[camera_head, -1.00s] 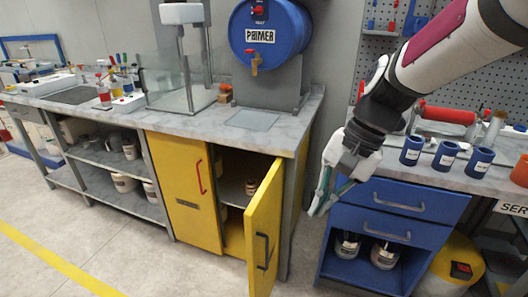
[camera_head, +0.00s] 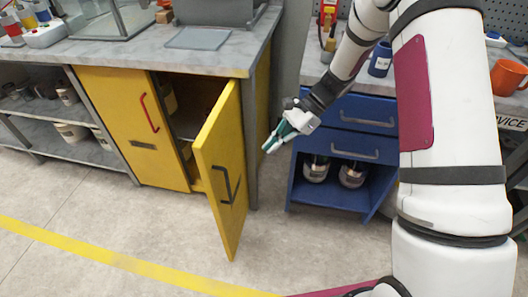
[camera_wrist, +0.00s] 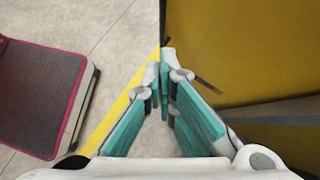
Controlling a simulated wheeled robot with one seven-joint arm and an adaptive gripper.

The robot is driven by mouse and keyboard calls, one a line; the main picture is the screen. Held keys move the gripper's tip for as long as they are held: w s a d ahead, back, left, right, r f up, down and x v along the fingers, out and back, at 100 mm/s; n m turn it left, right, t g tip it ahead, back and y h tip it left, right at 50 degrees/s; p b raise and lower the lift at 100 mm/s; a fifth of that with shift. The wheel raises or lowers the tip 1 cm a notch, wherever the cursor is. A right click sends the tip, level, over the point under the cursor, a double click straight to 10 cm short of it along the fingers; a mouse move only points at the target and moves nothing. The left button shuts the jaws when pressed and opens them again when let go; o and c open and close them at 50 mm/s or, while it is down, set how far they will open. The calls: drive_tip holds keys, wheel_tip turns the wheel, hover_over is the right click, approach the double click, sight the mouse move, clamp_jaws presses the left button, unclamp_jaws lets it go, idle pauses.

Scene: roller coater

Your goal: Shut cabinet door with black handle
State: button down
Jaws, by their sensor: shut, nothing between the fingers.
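The yellow cabinet door (camera_head: 217,150) with the black handle (camera_head: 228,187) stands wide open, swung out from the right side of the yellow cabinet. Its handle face is turned toward the right. My gripper (camera_head: 268,148) is to the right of the door, on its handle side, apart from it in the head view. The fingers are shut and empty. In the wrist view the fingertips (camera_wrist: 165,55) meet, and a yellow panel (camera_wrist: 250,45) fills the upper right. A thin dark bar beside the fingers there may be the handle.
The neighbouring yellow door with a red handle (camera_head: 150,113) is closed. A blue drawer unit (camera_head: 350,118) with cans on its lower shelf stands right of my gripper. The grey worktop (camera_head: 130,52) overhangs the cabinet. Floor in front of the door is clear, crossed by a yellow line (camera_head: 110,258).

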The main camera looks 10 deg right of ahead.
drive_tip(key=b, duration=0.1)
approach(228, 184)
wheel_tip(228, 184, down, 3)
drive_tip(key=d, duration=0.1)
drive_tip(key=a, duration=0.3)
drive_tip(key=shift+s+a+r, duration=0.15)
drive_tip(key=shift+s+a, duration=0.15)
drive_tip(key=shift+a, duration=0.1)
